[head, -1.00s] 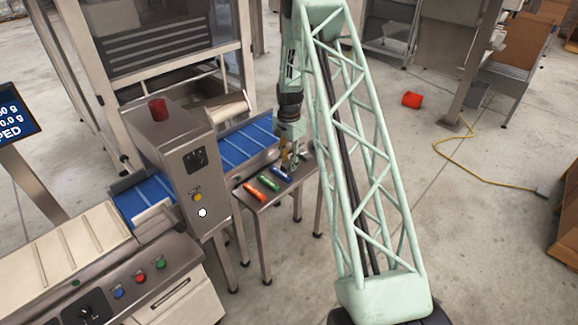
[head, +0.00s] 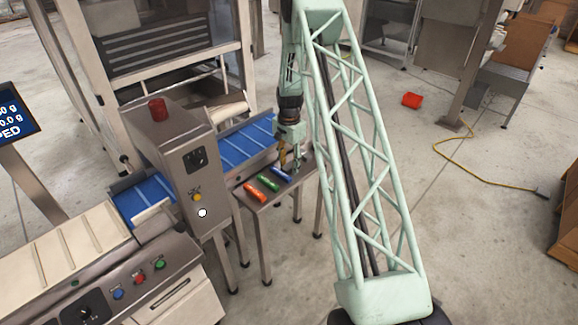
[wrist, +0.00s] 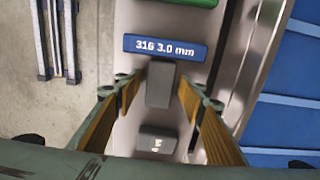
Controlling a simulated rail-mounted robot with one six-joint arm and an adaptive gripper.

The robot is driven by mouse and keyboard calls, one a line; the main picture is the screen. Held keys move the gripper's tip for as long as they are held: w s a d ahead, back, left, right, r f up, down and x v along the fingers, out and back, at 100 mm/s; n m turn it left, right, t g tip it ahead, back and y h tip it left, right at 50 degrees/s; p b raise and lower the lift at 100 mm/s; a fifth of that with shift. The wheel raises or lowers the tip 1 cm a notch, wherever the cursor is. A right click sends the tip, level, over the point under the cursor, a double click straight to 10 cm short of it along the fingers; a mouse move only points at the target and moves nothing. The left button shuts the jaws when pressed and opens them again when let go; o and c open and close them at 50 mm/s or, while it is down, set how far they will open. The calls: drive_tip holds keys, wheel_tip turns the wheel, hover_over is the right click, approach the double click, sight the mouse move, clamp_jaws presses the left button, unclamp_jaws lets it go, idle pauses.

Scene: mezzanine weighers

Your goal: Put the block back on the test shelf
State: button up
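A dark grey block (wrist: 161,84) shows between my fingertips in the wrist view, and both tips appear to touch its sides. My gripper (wrist: 164,80) seems shut on it, above or at the bare metal test shelf (wrist: 128,75). In the head view my gripper (head: 291,160) is over the right end of the test shelf (head: 252,202). A second dark grey piece (wrist: 157,141) with a pale mark lies lower between the fingers. I cannot tell whether the held block touches the shelf.
A blue bar (wrist: 165,48) marked "316 3.0 mm" lies just beyond the fingertips. Green (head: 268,184) and orange-red (head: 255,193) bars lie farther left on the shelf. A blue conveyor (head: 238,150) runs close beside the shelf. A control box (head: 180,165) stands left.

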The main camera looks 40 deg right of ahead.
sight(289, 166)
drive_tip(key=shift+r, duration=0.15)
wheel_tip(289, 166, up, 12)
drive_tip(key=p, duration=0.2)
idle(0.6)
idle(0.4)
drive_tip(key=shift+r, duration=0.1)
